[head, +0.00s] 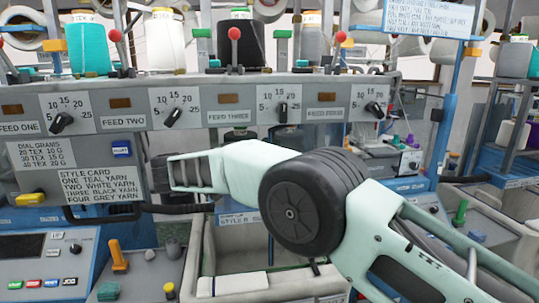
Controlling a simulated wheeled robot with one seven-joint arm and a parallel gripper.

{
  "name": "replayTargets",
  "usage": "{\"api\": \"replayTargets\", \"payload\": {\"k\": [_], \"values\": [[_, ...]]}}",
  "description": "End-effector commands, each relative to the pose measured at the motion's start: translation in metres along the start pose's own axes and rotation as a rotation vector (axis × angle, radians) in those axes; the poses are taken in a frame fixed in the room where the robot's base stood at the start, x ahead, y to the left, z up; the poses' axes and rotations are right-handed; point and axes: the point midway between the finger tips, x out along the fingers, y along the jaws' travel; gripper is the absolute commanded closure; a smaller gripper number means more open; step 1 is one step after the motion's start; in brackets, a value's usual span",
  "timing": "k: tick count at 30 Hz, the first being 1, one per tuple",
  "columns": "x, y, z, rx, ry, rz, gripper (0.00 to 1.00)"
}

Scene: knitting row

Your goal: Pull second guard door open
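My arm reaches in from the lower right, across the middle of the head view. My gripper (160,173) is at its left end, in front of the grey machine below the FEED TWO dial (175,113). It is seen from the side and looks dark and small, so I cannot tell whether it is open or shut, or whether it touches anything. I cannot clearly pick out a second guard door. The arm covers much of the machine front below the feed dials. A dark horizontal bar or hose (180,208) runs just below the gripper.
Feed dials, yarn cones such as a teal one (88,45), and red-knobbed levers line the machine top. A style card (98,186) is left of the gripper. A control panel (45,265) stands lower left. An open grey bin (275,286) sits below the arm.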

Motion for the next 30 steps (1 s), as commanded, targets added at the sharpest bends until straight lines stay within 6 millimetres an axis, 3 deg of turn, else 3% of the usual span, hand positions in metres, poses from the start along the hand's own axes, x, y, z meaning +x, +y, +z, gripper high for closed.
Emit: {"api": "replayTargets", "payload": {"k": [13,14,15,30], "values": [[0.0038,-0.0016,-0.006,0.01,0.005,0.007,1.0],[0.0039,-0.0016,-0.006,0.01,0.005,0.007,0.77],[0.0039,-0.0016,-0.006,0.01,0.005,0.007,0.68],[0.0007,-0.0006,-0.0014,0.003,0.001,0.002,0.68]]}}
